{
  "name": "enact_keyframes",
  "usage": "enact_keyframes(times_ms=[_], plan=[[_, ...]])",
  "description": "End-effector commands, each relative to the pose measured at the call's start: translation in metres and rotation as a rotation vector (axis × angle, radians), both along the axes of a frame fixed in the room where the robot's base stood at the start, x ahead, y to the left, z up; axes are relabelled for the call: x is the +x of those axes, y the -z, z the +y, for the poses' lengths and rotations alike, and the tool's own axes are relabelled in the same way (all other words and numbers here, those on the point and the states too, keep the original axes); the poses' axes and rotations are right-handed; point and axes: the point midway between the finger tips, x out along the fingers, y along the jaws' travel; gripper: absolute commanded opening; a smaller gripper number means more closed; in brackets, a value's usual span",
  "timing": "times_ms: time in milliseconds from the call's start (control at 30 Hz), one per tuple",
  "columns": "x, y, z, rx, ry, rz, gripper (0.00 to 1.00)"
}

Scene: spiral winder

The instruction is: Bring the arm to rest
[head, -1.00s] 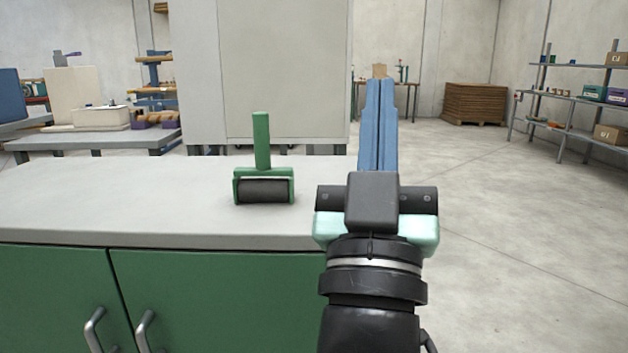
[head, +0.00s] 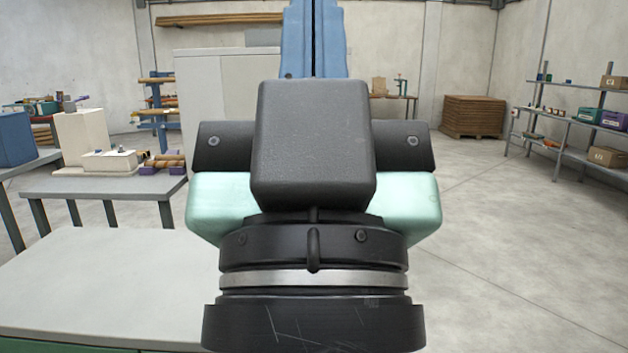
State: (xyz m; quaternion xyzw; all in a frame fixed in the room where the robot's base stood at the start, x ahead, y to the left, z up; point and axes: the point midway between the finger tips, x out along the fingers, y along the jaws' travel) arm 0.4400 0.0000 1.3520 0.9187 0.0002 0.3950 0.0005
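My gripper (head: 314,35) fills the middle of the head view, close to the camera, with its dark and mint-green body below and its blue fingers pointing up. The fingers lie side by side with only a thin dark line between them, so it looks shut, and nothing shows between them. The fingertips are cut off by the top edge. The gripper stands above the pale worktop (head: 95,285).
A grey table (head: 95,186) with a cream machine stands at the left. A tall grey cabinet (head: 215,100) is behind my gripper. Shelves (head: 570,118) with boxes stand at the far right, and a brown stack (head: 473,117) at the back. The floor at the right is clear.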

Motion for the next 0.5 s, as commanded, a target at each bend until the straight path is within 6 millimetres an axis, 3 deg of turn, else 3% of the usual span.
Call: enact_keyframes(times_ms=[33,300,500], plan=[[0.0,-0.033,0.0,0.0,0.0,0.0,0.0],[0.0,-0.114,0.0,-0.001,-0.001,0.0,0.0],[0.0,-0.161,0.0,-0.001,-0.001,0.0,0.0]])
